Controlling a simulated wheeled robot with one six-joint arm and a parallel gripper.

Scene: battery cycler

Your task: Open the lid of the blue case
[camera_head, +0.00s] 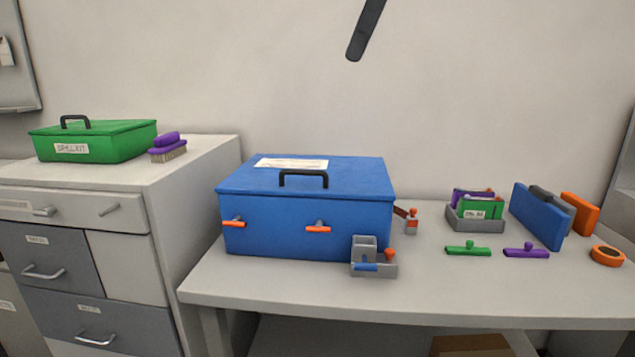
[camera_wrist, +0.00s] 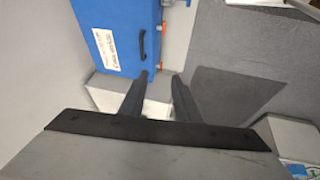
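The blue case (camera_head: 290,225) stands on the worktable with its lid (camera_head: 345,175) down. A black handle (camera_head: 303,175) is near the lid's front edge, and a white label lies behind it. Two orange latches (camera_head: 233,223) are on the front face; I cannot tell whether they are fastened. My gripper (camera_wrist: 160,74) is open and empty, with its fingers apart in the wrist view. There the case (camera_wrist: 92,12) is at the top, below and beyond the fingers. In the head view only one dark finger shows, high above the case and not touching it.
A grey holder (camera_head: 385,268) with an orange-topped piece stands against the case's front right. Right on the table (camera_head: 430,300) are a grey bin (camera_head: 476,225), green and purple tools, upright blue and orange items and an orange ring. A green kit box (camera_head: 100,142) sits on the left cabinet.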

